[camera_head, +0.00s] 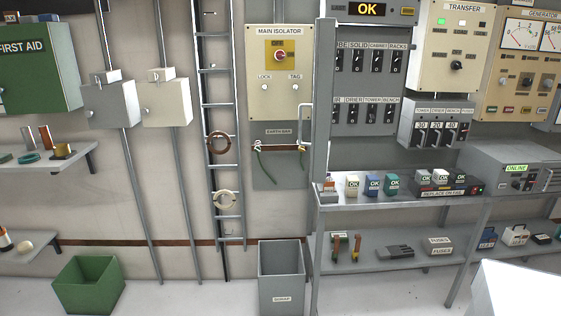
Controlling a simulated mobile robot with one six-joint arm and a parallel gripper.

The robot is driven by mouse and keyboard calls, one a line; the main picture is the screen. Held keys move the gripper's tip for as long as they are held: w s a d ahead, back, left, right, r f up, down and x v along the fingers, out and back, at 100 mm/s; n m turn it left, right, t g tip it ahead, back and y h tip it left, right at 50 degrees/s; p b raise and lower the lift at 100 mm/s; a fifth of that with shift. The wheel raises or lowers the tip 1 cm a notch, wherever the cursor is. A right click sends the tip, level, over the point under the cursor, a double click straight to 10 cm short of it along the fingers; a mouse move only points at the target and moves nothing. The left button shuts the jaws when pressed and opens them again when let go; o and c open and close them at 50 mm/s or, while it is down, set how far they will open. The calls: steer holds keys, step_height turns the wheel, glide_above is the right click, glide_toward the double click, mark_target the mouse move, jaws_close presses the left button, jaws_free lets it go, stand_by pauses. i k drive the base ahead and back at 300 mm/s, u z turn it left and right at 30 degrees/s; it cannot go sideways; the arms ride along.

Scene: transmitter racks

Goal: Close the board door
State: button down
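The board (370,95) is on the wall right of centre, with rows of labelled black switches exposed. Its grey door (323,100) stands open at the board's left side and shows nearly edge-on, sticking out from the wall. A pale bar handle (304,128) is on the door's left-facing side. My gripper is not in view, so its relation to the door cannot be told.
A grey bench (400,197) with small coloured units stands below the board. The main isolator (280,72) is left of the door. A scrap bin (281,278) stands on the floor below. A white shape (520,290) fills the bottom right corner.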

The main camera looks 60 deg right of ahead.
mark_target(327, 29)
steer(key=u, duration=0.1)
steer(key=i, duration=1.3)
steer(key=z, duration=0.6)
